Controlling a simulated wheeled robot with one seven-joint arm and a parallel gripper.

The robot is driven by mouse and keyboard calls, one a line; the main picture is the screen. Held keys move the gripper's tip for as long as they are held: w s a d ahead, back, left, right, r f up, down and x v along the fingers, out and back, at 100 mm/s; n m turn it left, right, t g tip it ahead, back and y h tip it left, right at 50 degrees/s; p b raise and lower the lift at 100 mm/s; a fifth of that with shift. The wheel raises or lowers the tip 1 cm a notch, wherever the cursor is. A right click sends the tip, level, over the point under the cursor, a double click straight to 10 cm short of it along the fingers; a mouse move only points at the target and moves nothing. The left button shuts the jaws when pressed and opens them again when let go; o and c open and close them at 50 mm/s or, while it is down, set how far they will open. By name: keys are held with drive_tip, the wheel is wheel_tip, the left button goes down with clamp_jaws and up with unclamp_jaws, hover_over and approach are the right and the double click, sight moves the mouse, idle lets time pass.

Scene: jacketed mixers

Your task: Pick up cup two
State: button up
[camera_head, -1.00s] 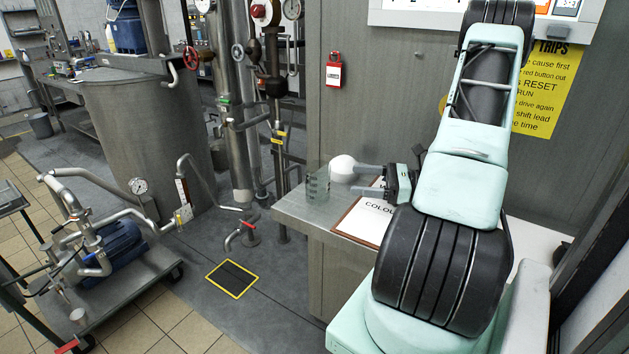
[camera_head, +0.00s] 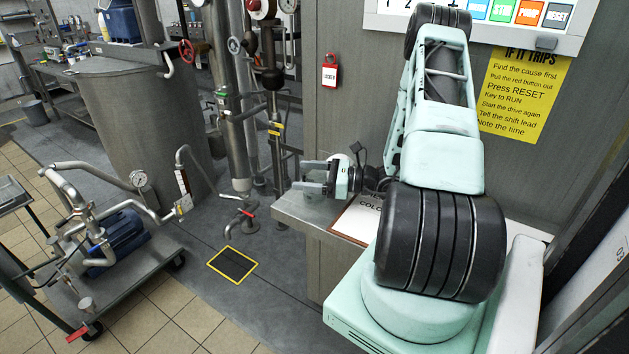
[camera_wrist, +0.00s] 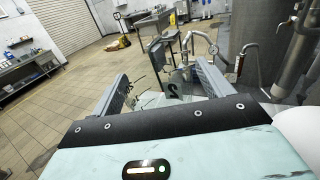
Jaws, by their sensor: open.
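Cup two, a clear glass cup with a dark "2" on it (camera_wrist: 173,91), shows between my finger pads in the wrist view. In the head view my gripper (camera_head: 305,176) covers the place where a glass cup stood on the grey shelf (camera_head: 290,212), so the cup is mostly hidden there. My gripper is level with its fingers pointing left. In the wrist view its two fingers (camera_wrist: 164,88) are spread, one on each side of the cup. I cannot tell whether either finger touches the glass.
A smooth white rounded thing (camera_wrist: 300,125) is close to the right of my gripper in the wrist view. A clipboard sheet (camera_head: 358,215) lies on the shelf under my arm. Pipes (camera_head: 232,110) rise behind the shelf. Floor to the left is open around a pump cart (camera_head: 110,255).

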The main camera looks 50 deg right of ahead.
drive_tip(key=c, duration=1.1)
drive_tip(key=shift+o, duration=0.2)
